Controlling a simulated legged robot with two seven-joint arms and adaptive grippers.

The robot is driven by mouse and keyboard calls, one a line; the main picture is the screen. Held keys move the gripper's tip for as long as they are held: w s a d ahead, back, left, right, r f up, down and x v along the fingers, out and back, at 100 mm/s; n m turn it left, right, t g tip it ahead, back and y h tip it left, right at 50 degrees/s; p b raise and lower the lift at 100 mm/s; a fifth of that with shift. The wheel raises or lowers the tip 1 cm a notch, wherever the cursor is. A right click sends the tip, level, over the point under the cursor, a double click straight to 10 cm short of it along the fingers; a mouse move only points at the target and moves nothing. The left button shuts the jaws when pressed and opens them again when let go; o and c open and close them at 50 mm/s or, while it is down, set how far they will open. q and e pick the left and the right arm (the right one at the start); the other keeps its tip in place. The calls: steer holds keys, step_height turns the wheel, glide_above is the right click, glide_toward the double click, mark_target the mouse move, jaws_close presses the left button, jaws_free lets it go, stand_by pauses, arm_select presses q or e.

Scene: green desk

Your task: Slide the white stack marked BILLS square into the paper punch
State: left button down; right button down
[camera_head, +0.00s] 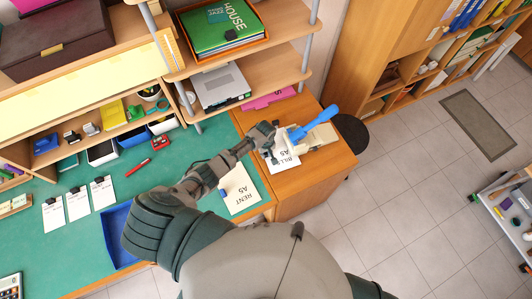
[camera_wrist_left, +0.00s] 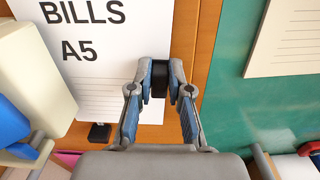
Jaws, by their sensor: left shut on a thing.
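The white stack marked BILLS A5 (camera_head: 284,165) lies on the wooden top, partly covered by my left gripper (camera_head: 270,150). The paper punch (camera_head: 320,135) is beige with a raised blue lever and stands just beyond the stack. In the left wrist view the punch (camera_wrist_left: 35,80) is at the left, overlapping the stack's side; I cannot tell how far the paper is in its slot. My right gripper is not in view.
A stack marked RENT A5 (camera_head: 241,188) lies on the green desk (camera_head: 180,160) beside my left arm. A blue tray (camera_head: 115,240) is at the front left. The wooden top ends at the right, with a black round thing (camera_head: 352,130) beyond. Shelves stand behind.

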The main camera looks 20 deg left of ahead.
arm_select(q)
steer(key=shift+f, duration=0.1)
stand_by(0.5)
steer(key=c, duration=1)
jaws_free()
steer(key=shift+o, duration=0.2)
steer(key=shift+o, duration=1)
step_height(320, 180, up, 2)
steer(key=shift+r+p, duration=0.15)
steer(key=shift+p, duration=0.6)
steer(key=shift+r, duration=2.35)
